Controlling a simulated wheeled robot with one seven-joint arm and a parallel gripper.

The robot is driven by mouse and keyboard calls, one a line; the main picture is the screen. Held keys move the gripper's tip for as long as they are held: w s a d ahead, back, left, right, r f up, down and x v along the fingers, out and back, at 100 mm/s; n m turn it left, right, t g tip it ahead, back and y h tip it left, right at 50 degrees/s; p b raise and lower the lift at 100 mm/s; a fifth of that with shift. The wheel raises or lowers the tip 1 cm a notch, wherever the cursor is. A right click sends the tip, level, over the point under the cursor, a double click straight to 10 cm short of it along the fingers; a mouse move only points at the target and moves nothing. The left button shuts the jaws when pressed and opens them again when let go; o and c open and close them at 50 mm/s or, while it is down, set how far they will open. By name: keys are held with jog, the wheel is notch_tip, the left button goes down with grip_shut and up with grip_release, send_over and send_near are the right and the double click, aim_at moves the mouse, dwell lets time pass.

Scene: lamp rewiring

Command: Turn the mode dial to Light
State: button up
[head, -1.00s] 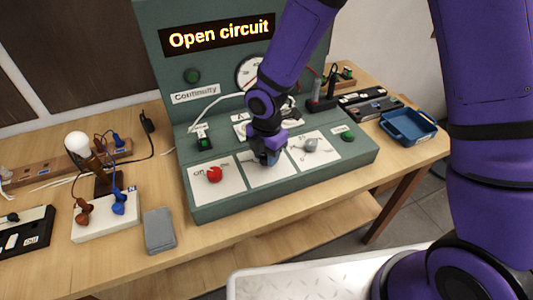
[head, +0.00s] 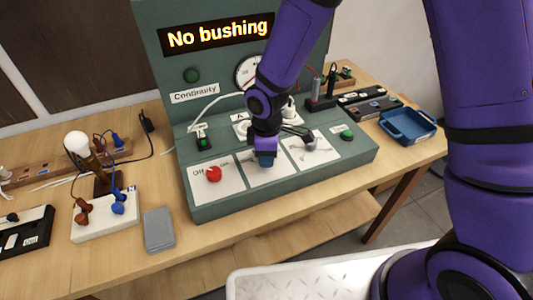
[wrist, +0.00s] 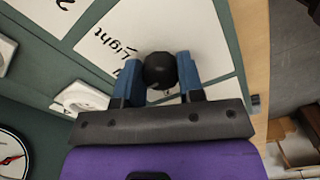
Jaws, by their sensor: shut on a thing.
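The mode dial, a round black knob (wrist: 160,70), sits on a white panel (wrist: 120,38) with the printed word "Light" beside it in the wrist view. My gripper (wrist: 161,78) has its two blue fingers closed on either side of the knob. In the head view my gripper (head: 265,160) is over the middle white panel (head: 268,178) of the green console, and it hides the knob there. The dial's pointer cannot be made out. The console's display (head: 219,36) reads "No bushing".
A red knob (head: 213,174) stands on the left panel and a grey knob (head: 311,144) on the right panel, close to my gripper. A green button (head: 346,135) is at right. A lamp (head: 76,144), grey box (head: 159,230) and blue tray (head: 408,126) flank the console.

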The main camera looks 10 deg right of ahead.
jog(key=m, duration=0.6)
jog(key=shift+m, duration=0.3)
jog(key=m, duration=0.5)
jog(key=shift+s+a+m, duration=0.1)
jog(key=shift+a+m, duration=0.05)
jog(key=shift+m, duration=0.15)
jog(key=o, duration=0.9)
notch_tip(320, 180, up, 11)
jog(key=shift+f, duration=0.1)
dwell(0.5)
